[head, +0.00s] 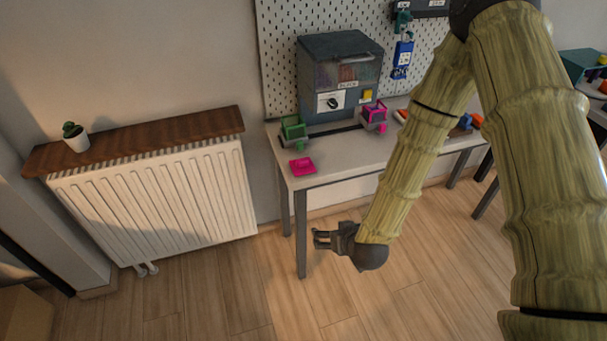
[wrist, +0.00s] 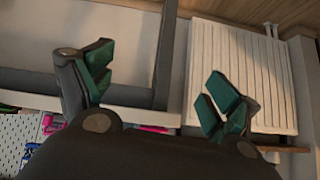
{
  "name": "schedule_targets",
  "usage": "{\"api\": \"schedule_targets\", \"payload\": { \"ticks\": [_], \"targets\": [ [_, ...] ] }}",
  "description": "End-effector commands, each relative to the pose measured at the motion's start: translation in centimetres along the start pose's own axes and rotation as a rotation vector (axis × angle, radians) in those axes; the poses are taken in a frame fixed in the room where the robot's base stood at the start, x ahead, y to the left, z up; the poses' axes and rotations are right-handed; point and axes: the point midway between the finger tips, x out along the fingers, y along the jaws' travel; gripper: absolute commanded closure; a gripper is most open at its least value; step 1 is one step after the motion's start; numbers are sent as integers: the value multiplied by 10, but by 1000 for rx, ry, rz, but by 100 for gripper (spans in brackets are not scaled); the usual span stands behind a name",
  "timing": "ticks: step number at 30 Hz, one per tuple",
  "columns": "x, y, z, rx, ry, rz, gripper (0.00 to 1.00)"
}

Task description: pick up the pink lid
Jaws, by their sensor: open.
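The pink lid (head: 302,167) lies flat on the near left corner of the white table (head: 335,155) in the head view. My gripper (head: 318,238) is open and empty, below the tabletop height and in front of the table's left leg, apart from the lid. In the wrist view my gripper's two green-padded fingers (wrist: 155,90) are spread wide with nothing between them. A pink shape (wrist: 152,128) shows past the fingers there, partly hidden by the gripper body; I cannot tell for sure that it is the lid.
A green open container (head: 292,128) and a pink one (head: 374,114) stand farther back on the table. A grey machine (head: 340,80) stands behind them against the pegboard (head: 285,40). A white radiator (head: 155,200) with a wooden shelf is at left. The floor between is clear.

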Motion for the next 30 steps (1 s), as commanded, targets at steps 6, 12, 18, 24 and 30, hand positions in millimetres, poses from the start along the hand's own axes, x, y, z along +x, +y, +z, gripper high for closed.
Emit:
{"api": "schedule_targets", "payload": {
  "ticks": [6, 12, 18, 24, 30],
  "targets": [
    [13, -33, -129, -83, 303, -17, 11],
    [9, -45, -175, -111, 404, -16, 11],
    [30, -48, -188, -113, 410, -16, 11],
    [52, -49, -197, -113, 409, -17, 11],
    [61, -48, -201, -112, 407, -17, 11]
  ]
}}
